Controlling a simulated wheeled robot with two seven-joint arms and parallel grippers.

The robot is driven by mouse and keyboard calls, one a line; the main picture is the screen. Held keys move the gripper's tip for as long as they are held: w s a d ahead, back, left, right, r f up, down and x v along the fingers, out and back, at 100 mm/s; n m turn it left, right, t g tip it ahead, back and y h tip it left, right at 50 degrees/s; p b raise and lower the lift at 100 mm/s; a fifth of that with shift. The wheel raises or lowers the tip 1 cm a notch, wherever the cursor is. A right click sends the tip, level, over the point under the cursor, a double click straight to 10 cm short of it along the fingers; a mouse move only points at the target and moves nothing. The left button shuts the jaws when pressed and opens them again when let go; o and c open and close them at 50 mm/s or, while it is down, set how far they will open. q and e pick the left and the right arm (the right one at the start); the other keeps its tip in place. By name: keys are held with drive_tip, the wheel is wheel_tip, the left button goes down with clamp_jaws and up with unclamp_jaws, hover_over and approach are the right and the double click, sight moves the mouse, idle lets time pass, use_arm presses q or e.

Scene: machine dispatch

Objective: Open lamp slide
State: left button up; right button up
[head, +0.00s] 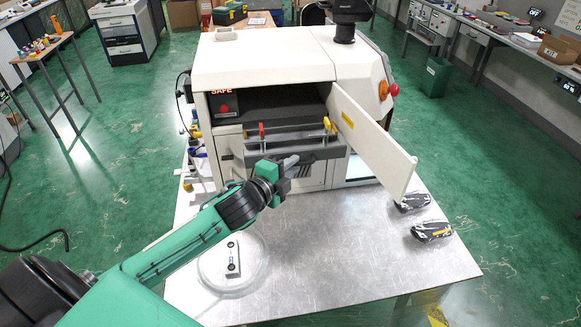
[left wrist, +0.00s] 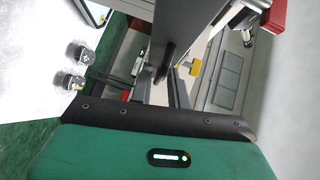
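The white machine (head: 265,62) stands on the metal table with its front door (head: 372,135) swung open to the right. A grey slide (head: 290,145) with a red knob (head: 262,130) and a yellow knob (head: 327,124) lies across the opening, below a dark recess. My left gripper (head: 303,162) is just in front of the slide's lower edge. Whether it touches the slide is unclear. The fingers are small and partly overlapped, so their opening cannot be read. The left wrist view shows a dark finger-like part (left wrist: 165,62) and a yellow piece (left wrist: 188,70) close by. My right gripper is out of view.
Two dark patterned items (head: 431,231) lie on the table's right, near the door's free edge. A round clear dish (head: 213,275) with a small grey part (head: 233,262) sits under my left arm. The table's front middle (head: 330,260) is clear.

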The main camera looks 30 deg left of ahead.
use_arm(q)
drive_tip(key=shift+s, duration=0.1)
drive_tip(key=s+a+r+b, duration=0.2)
drive_tip(key=s, duration=1.1)
drive_tip(key=shift+s, duration=0.2)
idle(0.3)
